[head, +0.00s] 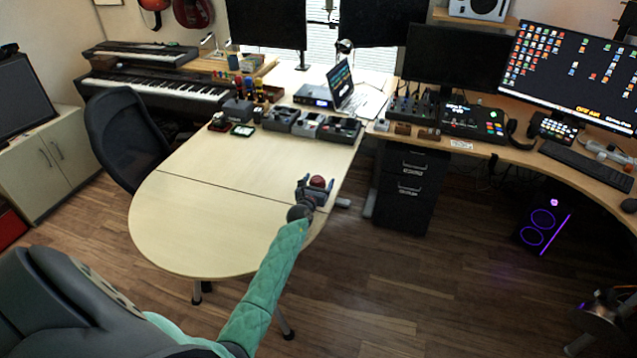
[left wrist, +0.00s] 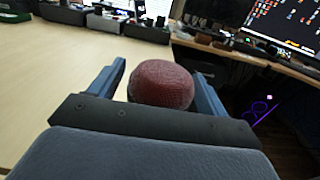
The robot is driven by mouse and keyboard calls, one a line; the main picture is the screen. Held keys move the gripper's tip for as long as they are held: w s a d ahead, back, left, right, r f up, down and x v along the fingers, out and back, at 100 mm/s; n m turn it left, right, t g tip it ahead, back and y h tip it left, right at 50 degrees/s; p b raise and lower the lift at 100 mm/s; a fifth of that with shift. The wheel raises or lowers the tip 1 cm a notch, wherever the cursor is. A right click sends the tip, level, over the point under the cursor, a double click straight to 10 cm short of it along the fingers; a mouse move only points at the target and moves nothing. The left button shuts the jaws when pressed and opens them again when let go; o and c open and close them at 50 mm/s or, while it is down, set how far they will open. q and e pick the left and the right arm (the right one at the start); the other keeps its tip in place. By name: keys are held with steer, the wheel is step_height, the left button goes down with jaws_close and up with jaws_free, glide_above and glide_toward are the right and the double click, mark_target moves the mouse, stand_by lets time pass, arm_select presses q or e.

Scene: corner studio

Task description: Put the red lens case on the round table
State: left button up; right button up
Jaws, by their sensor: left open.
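The red lens case (head: 317,182) is a small, round, dark red thing at the right edge of the light wood table with the rounded end (head: 190,225). My left gripper (head: 316,187) is at that edge, with its fingers open on either side of the case. In the left wrist view, the case (left wrist: 162,84) sits between the two blue fingers, with a gap showing on each side. The underside of the case is hidden by the gripper, so I cannot tell whether it touches the table. My right gripper is not in view.
Several small devices (head: 310,124) and a laptop (head: 343,86) stand at the table's far end. The rounded near end is bare. A dark office chair (head: 127,135) stands at the left. A black drawer cabinet (head: 408,190) stands to the right, beyond a floor gap.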

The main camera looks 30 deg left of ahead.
arm_select(q)
steer(key=shift+s+r, duration=0.1)
steer(key=shift+v, duration=1.25)
steer(key=b+v, duration=0.1)
steer(key=v, duration=0.2)
steer(key=shift+s+d, duration=0.1)
steer(key=shift+s, duration=0.1)
steer(key=v, duration=0.5)
steer(key=shift+b, duration=0.35)
steer(key=shift+s, duration=0.45)
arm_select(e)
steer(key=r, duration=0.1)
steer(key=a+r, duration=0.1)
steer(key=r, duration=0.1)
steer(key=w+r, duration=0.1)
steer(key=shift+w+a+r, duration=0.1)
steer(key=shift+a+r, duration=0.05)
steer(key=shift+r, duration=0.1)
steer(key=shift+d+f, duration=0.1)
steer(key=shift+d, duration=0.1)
